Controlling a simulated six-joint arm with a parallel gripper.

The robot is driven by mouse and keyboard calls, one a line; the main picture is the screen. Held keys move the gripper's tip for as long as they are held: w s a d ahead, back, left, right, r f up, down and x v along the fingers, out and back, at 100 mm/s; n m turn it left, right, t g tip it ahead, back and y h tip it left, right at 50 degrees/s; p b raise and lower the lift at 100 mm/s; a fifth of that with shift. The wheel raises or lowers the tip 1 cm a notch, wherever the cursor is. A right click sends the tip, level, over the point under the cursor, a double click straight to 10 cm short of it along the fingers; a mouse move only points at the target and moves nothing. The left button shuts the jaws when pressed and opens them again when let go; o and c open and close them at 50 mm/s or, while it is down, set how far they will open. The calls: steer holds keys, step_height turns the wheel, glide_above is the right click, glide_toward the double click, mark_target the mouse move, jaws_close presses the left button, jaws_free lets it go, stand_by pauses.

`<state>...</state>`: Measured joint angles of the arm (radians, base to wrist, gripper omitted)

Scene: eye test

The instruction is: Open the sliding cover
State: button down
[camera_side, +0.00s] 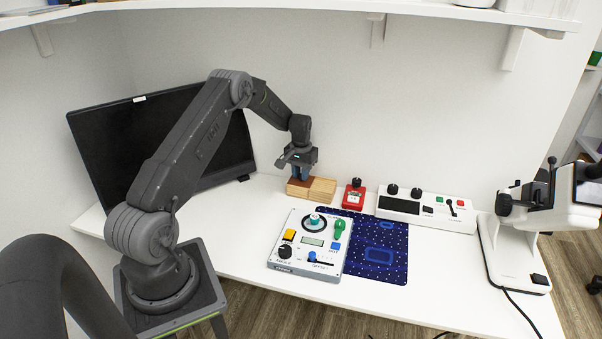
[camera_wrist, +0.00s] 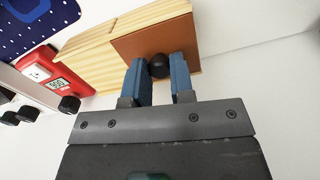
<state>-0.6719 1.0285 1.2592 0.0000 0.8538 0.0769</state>
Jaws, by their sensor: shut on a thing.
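A small light-wood box (camera_side: 322,190) stands on the desk near the back wall. It also shows at the top of the wrist view (camera_wrist: 85,52). Its brown sliding cover (camera_wrist: 150,40) lies over one part of it and carries a round black knob (camera_wrist: 159,69). My gripper (camera_side: 299,174) points down over the left part of the box. In the wrist view its two blue fingers sit either side of the knob and are shut on it. In the side view the fingers hide the knob. I cannot tell how far the cover has slid.
A red device (camera_side: 354,196) stands just right of the box. A white panel with knobs (camera_side: 425,207) is farther right. A control panel (camera_side: 310,243) and a dark blue mat (camera_side: 385,262) lie in front. A monitor (camera_side: 222,150) stands behind my arm.

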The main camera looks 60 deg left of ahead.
mark_target(321, 185)
steer(key=w+d, duration=0.4)
steer(key=d, duration=0.1)
steer(key=shift+w, duration=0.4)
steer(key=c, duration=1)
jaws_free()
steer(key=shift+o, duration=0.2)
step_height(321, 185, up, 14)
steer(key=shift+f, duration=0.1)
